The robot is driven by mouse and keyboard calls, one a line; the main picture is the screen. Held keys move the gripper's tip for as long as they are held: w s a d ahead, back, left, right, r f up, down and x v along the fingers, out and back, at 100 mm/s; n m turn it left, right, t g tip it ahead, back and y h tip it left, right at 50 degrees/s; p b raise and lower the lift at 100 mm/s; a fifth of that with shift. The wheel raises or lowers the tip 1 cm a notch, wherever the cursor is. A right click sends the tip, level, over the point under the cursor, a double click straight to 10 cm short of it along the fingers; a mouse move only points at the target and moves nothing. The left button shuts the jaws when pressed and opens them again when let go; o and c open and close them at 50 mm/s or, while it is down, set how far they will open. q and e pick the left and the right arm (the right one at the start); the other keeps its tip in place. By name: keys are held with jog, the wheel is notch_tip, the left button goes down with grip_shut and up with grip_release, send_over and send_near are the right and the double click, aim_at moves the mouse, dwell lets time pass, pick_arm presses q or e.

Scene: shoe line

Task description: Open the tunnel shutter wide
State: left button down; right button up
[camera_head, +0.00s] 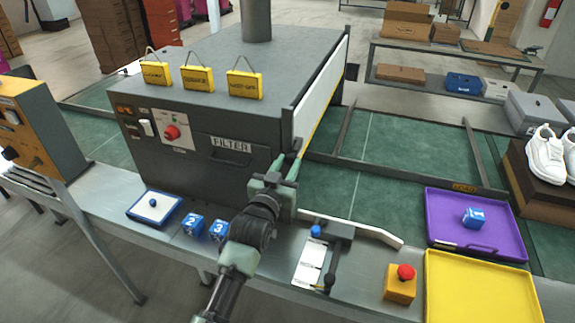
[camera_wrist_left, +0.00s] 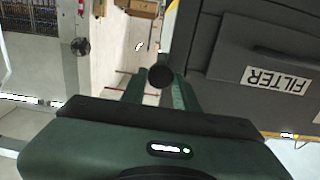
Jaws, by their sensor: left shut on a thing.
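The grey tunnel (camera_head: 225,75) stands across the green belt. Its shutter (camera_head: 322,95), a pale panel with a yellow lower edge, is at the tunnel's right end and appears to hang down over the opening. My left gripper (camera_head: 292,160) is at the tunnel's front right corner, by the shutter's near edge. Its fingers are shut on a dark handle, whose round black end (camera_wrist_left: 160,76) shows between the fingers in the left wrist view. The fingers partly hide the handle. My right gripper is not in view.
The FILTER drawer (camera_head: 230,146) is left of my gripper. Yellow tags (camera_head: 198,79) stand on the tunnel. In front are a blue-rimmed tray (camera_head: 133,217), numbered blue cubes (camera_head: 193,225) and a red button (camera_head: 406,271). A purple tray (camera_head: 500,251) is at right.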

pick_arm(q)
jog(key=c, duration=1.1)
grip_release()
jog(key=shift+s, duration=0.1)
jog(key=shift+s+a+f, duration=0.15)
jog(key=shift+s, duration=0.15)
jog(key=b+v, duration=0.1)
jog(key=v, duration=0.6)
jog(key=shift+b, duration=0.3)
